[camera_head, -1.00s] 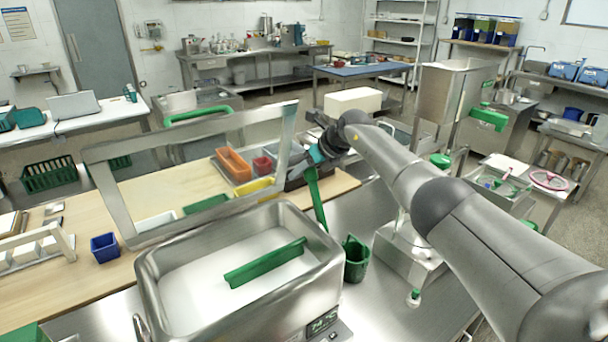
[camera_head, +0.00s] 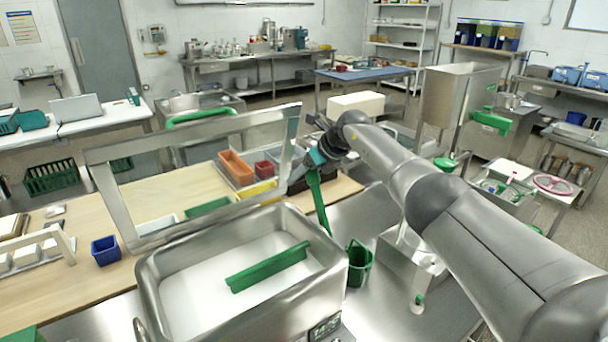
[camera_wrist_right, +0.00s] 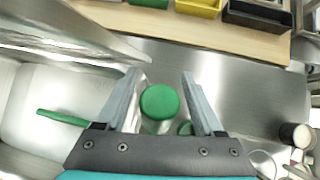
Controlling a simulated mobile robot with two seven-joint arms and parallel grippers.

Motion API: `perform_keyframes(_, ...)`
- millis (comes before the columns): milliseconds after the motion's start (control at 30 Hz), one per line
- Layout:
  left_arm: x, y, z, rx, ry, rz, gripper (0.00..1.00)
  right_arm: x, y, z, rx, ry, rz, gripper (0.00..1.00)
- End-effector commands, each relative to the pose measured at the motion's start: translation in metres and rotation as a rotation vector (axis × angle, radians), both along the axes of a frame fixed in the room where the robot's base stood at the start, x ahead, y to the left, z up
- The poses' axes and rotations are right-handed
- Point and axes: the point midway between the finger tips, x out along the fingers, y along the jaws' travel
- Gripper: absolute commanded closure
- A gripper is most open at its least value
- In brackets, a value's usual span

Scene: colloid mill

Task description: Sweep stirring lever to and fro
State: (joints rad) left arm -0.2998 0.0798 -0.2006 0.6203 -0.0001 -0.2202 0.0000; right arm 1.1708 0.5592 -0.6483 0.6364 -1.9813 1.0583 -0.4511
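The green stirring lever (camera_head: 319,204) rises on the right side of the steel tank (camera_head: 146,274), its top just below my right gripper (camera_head: 310,165). In the right wrist view, its round green knob (camera_wrist_right: 159,102) sits between the two grey fingers of my right gripper (camera_wrist_right: 162,75). The fingers are apart, with a visible gap on the knob's right side; I cannot tell whether the left finger touches it. A green bar-shaped paddle (camera_head: 268,267) lies slanted in the tank's white contents. My left gripper is not in view.
A tilted steel-framed lid (camera_head: 112,202) stands behind the tank, near my right gripper. A green cup (camera_head: 359,264) is beside the tank. Orange (camera_head: 236,167), red and yellow bins stand on the wooden top beyond. A blue bin (camera_head: 105,250) is at the left.

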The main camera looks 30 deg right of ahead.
Motion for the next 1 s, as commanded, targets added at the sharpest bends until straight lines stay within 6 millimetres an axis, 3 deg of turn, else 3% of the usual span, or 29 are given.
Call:
perform_keyframes(467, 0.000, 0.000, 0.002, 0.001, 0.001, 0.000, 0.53, -0.004, -0.003, 0.006, -0.001, -0.001, 0.000, 0.27)
perform_keyframes(1000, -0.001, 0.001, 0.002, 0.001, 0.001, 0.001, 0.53, -0.040, -0.016, 0.051, -0.001, -0.003, 0.001, 0.27)
